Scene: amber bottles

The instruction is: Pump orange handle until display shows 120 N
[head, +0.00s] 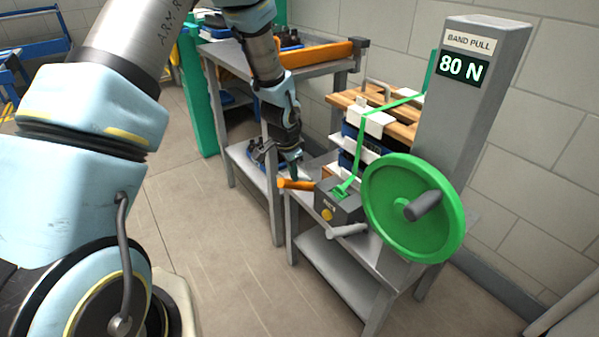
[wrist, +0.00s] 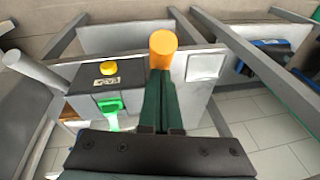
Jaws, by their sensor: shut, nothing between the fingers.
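The orange handle (head: 294,184) sticks out to the left from the grey tensioner box (head: 338,204). In the wrist view the round end of the handle (wrist: 163,43) shows just beyond my fingertips. My gripper (head: 296,171) points down right at the handle, its fingers closed together with nothing between them. In the wrist view the dark green fingers (wrist: 163,90) lie side by side and reach toward the handle. I cannot tell whether they touch it. The display (head: 462,68) on the grey post reads 80 N, under a label "BAND PULL".
A large green wheel (head: 385,215) with a grey knob stands right of the box. A grey lever (head: 347,231) projects from the box's front. The box has a yellow button (head: 327,214). A green band (head: 362,150) runs over the stacked load behind. A grey shelf (head: 250,160) stands left.

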